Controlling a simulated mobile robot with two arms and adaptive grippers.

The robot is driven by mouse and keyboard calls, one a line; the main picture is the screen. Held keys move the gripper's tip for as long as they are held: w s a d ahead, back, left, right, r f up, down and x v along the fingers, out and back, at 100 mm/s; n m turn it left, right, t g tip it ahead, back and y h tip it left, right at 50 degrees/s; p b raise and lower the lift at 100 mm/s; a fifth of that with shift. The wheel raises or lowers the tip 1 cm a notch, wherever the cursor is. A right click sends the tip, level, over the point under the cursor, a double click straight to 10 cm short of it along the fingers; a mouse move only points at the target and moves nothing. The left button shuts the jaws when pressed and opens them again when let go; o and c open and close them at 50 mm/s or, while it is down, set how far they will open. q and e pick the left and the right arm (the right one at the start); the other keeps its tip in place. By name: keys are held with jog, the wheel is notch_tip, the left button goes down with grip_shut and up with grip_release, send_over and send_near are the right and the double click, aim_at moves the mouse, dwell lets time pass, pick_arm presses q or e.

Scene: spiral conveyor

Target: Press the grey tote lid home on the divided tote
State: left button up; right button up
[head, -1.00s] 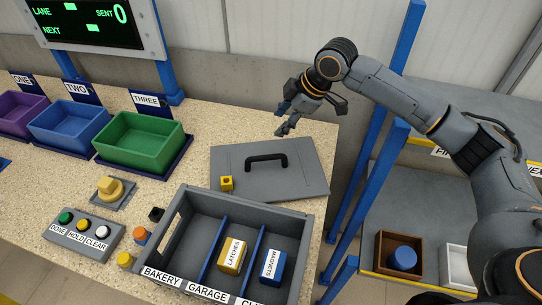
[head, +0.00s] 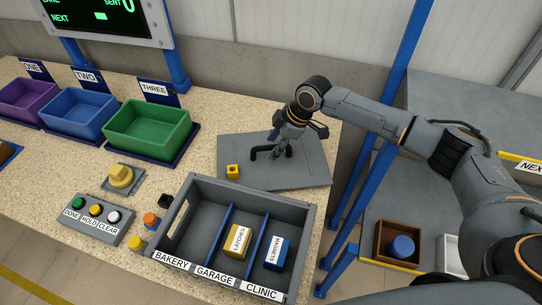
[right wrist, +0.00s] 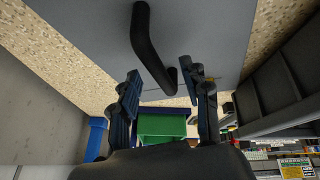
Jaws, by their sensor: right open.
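The grey tote lid (head: 305,174) lies flat on the counter behind the divided tote, with a black handle (head: 262,153) on top. The handle also shows in the right wrist view (right wrist: 152,45), ahead of the fingertips. My right gripper (head: 282,152) is open above the lid, close by the handle's right end; I cannot tell whether it touches. The divided tote (head: 307,232) is open-topped, with blue dividers and labels BAKERY, GARAGE and CLINIC. My left gripper is not in view.
The tote holds a yellow LATCHES box (head: 236,241) and a blue MAGNETS box (head: 276,253). A button panel (head: 98,222) and a green bin (head: 147,130) stand left. Blue posts (head: 372,160) rise at right.

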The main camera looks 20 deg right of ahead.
jog(key=shift+x, duration=1.15)
grip_shut()
jog(key=shift+w+r, duration=0.1)
jog(key=shift+r, duration=0.05)
notch_tip(320, 180, up, 9)
jog(key=shift+r+b, duration=0.1)
jog(key=shift+b, duration=1)
jog(key=shift+r, duration=0.35)
jog(key=c, duration=0.9)
grip_release()
grip_shut()
